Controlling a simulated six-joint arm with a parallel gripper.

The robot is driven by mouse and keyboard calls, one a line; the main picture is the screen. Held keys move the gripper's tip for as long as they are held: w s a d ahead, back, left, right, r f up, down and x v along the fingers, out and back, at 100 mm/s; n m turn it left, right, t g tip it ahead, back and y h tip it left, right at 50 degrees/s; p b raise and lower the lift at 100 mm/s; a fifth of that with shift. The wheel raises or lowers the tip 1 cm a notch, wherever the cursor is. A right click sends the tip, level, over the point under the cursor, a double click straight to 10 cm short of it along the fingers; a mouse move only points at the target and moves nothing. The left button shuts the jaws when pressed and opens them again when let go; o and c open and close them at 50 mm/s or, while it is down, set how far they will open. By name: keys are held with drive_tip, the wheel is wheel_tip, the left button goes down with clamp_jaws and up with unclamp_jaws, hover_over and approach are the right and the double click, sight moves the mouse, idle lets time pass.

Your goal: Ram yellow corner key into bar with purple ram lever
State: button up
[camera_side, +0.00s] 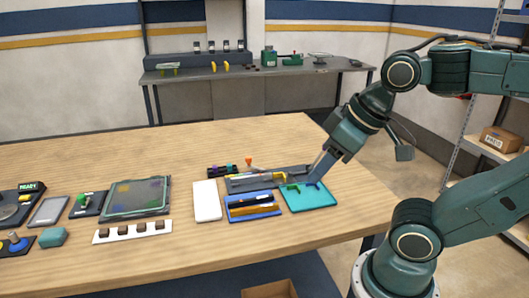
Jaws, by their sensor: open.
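My gripper (318,168) is open above the right end of a long grey fixture (268,187), beside the teal mat. An upright lever with an orange knob (248,160) stands behind the fixture. A small dark block with coloured parts (222,170) sits at its left end. A purple ram lever cannot be made out for certain at this size. The space between the fingertips is too small to see clearly.
A teal mat (322,202) carries small green and blue pieces. A blue tray (232,215) holds dark and yellow bars. A white slab (206,200), a glass-like panel (136,197) and a white strip with brown blocks (103,238) lie left. The table's front centre is clear.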

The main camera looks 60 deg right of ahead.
drive_tip(key=w+d+r+m+g+h, duration=0.1)
drive_tip(key=w+d+r+m+g, duration=0.15)
drive_tip(key=w+d+m, duration=1.2)
drive_tip(key=s+d+f+m, duration=0.1)
drive_tip(key=d+f+m, duration=0.2)
drive_tip(key=d, duration=0.5)
drive_tip(key=s+d+f+m+g, duration=0.1)
drive_tip(key=d+f+m, duration=0.2)
drive_tip(key=d, duration=0.4)
drive_tip(key=s+d+f+m+g, duration=0.1)
drive_tip(key=d+f+m, duration=0.2)
drive_tip(key=d, duration=0.5)
drive_tip(key=shift+s+d+f+m, duration=0.2)
drive_tip(key=shift+s+d+m, duration=0.15)
drive_tip(key=shift+m, duration=0.5)
